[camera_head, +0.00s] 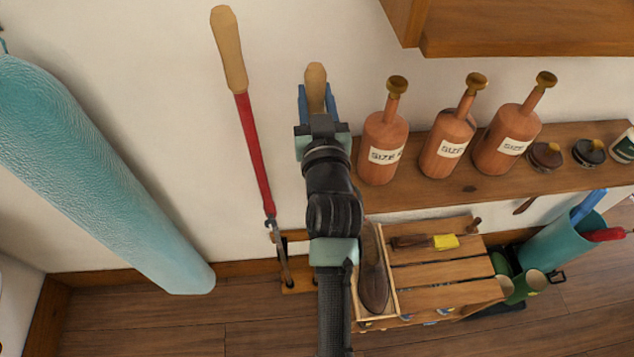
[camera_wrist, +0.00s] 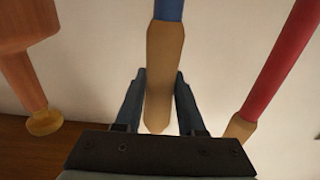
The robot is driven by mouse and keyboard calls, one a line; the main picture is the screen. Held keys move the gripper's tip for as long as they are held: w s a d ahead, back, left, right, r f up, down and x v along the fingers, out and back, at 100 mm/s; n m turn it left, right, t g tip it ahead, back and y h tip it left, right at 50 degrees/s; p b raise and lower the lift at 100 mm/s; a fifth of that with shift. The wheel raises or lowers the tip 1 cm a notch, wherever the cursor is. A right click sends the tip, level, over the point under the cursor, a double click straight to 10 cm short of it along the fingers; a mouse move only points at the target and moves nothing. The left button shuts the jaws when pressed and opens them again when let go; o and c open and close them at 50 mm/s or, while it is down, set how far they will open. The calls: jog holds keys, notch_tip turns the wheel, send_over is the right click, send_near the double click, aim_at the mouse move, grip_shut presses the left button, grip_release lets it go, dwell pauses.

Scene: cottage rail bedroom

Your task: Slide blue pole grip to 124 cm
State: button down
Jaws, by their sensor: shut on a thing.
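The blue pole's grip (camera_head: 315,78) is a pale wooden handle, upright in front of the wall. In the wrist view the grip (camera_wrist: 162,75) lies between my two fingers, with a short piece of the blue pole (camera_wrist: 168,10) at the top edge. My gripper (camera_head: 317,100) is shut on this grip; it also shows in the wrist view (camera_wrist: 160,78). In the head view my arm hides the blue pole below the grip. No height markings can be read.
A red pole (camera_head: 253,150) with a wooden grip (camera_head: 228,48) leans left of my gripper. A teal padded cylinder (camera_head: 100,180) stands further left. Bottle-shaped wooden forms (camera_head: 382,150) stand on a shelf (camera_head: 450,190) at right. A wooden crate (camera_head: 445,262) with a shoe (camera_head: 373,280) sits below.

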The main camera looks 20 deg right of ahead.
aim_at(315, 66)
jog(key=shift+r+p, duration=3.85)
jog(key=shift+r, duration=1.25)
jog(key=shift+c, duration=1)
grip_release()
jog(key=shift+f, duration=0.15)
jog(key=shift+s, duration=0.15)
jog(key=p+v, duration=0.2)
jog(key=v, duration=0.7)
jog(key=shift+s+a, duration=0.15)
jog(key=shift+s, duration=0.25)
